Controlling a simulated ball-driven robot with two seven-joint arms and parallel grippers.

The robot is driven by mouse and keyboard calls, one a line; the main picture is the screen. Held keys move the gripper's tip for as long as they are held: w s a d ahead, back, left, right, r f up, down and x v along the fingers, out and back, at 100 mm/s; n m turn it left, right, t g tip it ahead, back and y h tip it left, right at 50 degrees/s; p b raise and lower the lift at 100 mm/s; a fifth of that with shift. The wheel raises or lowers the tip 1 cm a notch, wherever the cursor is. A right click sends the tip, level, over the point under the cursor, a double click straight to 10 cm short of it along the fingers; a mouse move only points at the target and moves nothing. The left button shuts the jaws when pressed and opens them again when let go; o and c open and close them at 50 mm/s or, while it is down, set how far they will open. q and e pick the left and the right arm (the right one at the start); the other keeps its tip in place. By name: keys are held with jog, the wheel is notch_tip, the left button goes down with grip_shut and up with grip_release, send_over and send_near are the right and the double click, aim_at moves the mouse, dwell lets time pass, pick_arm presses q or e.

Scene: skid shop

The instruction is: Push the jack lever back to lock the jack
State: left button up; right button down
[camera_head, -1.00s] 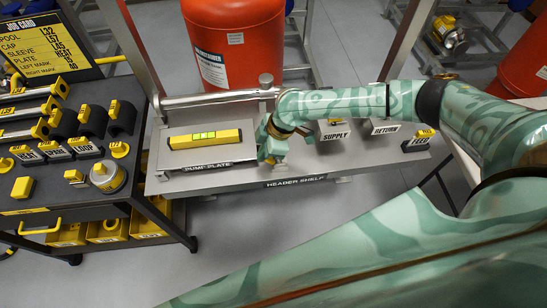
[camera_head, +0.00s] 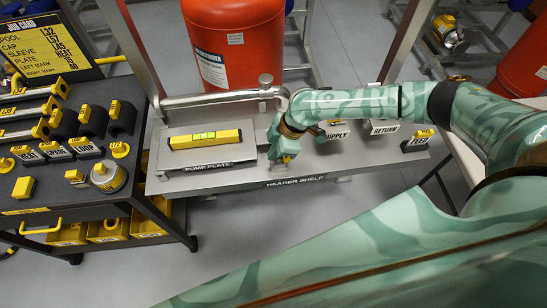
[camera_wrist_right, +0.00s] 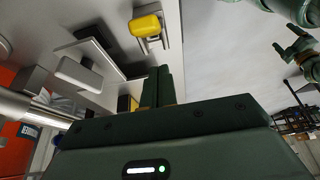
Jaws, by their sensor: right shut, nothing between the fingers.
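My right gripper (camera_head: 285,155) points down at the front edge of the grey header shelf (camera_head: 230,180), right of the pump plate. It is shut and empty. A small yellow piece (camera_head: 287,158) shows at its fingertips; whether this is the jack lever, and whether the fingers touch it, I cannot tell. In the right wrist view the closed dark fingers (camera_wrist_right: 158,88) reach toward the shelf. A yellow block (camera_wrist_right: 146,26) on a grey bracket lies beyond them, apart. A jointed green part of mine (camera_wrist_right: 297,50), perhaps the left gripper, shows at upper right, its jaws unclear.
A yellow level (camera_head: 205,139) lies on the pump plate. SUPPLY (camera_head: 336,134), RETURN (camera_head: 384,127) and FEED (camera_head: 418,142) blocks stand to the right. A silver pipe (camera_head: 215,98) and red tank (camera_head: 235,40) are behind. A tool cart (camera_head: 140,190) is left.

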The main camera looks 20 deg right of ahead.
jog(key=shift+a, duration=0.15)
jog(key=shift+r, duration=0.15)
notch_tip(320, 180, up, 7)
jog(key=a+p, duration=0.1)
jog(key=p, duration=0.5)
jog(key=shift+w+p, duration=0.15)
jog(key=shift+p, duration=0.25)
